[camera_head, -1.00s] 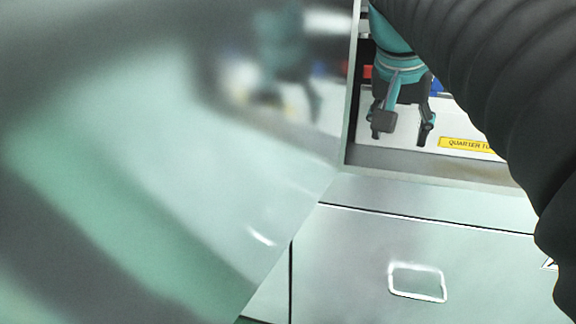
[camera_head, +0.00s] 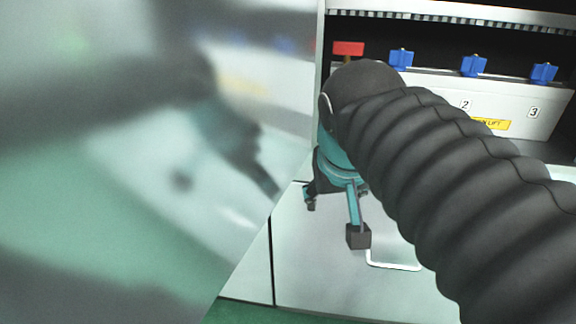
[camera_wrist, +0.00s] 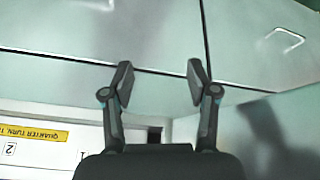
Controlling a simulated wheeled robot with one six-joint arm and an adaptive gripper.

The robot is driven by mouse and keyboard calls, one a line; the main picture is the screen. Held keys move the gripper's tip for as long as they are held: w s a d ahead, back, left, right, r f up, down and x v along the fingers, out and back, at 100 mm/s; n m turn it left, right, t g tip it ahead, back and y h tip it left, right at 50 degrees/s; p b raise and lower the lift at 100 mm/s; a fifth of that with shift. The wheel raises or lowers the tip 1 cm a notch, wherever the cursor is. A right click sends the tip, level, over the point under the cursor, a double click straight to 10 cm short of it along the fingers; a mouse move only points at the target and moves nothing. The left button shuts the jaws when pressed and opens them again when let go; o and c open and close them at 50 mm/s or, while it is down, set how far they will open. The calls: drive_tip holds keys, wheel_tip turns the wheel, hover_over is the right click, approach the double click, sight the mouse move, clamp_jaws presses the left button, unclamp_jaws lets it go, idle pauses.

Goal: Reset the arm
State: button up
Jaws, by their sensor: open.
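My gripper (camera_wrist: 158,84) is open in the wrist view, its two fingers apart with nothing between them. Beyond the fingertips are pale metal cabinet panels (camera_wrist: 160,32). In the head view my arm, in a black ribbed sleeve, reaches in from the lower right. Its teal wrist hangs in front of the cabinet's lower front (camera_head: 315,262), below the valve recess. The fingers are partly hidden there by the wrist and sleeve.
A red handle (camera_head: 348,48) and blue valve handles (camera_head: 401,59), (camera_head: 474,66), (camera_head: 544,73) stand on a white numbered box with a yellow label (camera_head: 489,124), partly behind my arm. A blurred reflective panel (camera_head: 130,150) fills the left. A rectangular pull (camera_head: 393,267) is on the lower front.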

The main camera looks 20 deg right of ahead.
drive_tip(key=s+a+f+n+y, duration=0.1)
drive_tip(key=a+f+n+y, duration=0.1)
drive_tip(key=a+f, duration=0.3)
wheel_tip(320, 180, down, 4)
drive_tip(key=shift+s+a+f+n+t, duration=0.2)
drive_tip(key=shift+s+a+n+t, duration=0.1)
drive_tip(key=shift+s+t, duration=0.1)
idle(1.3)
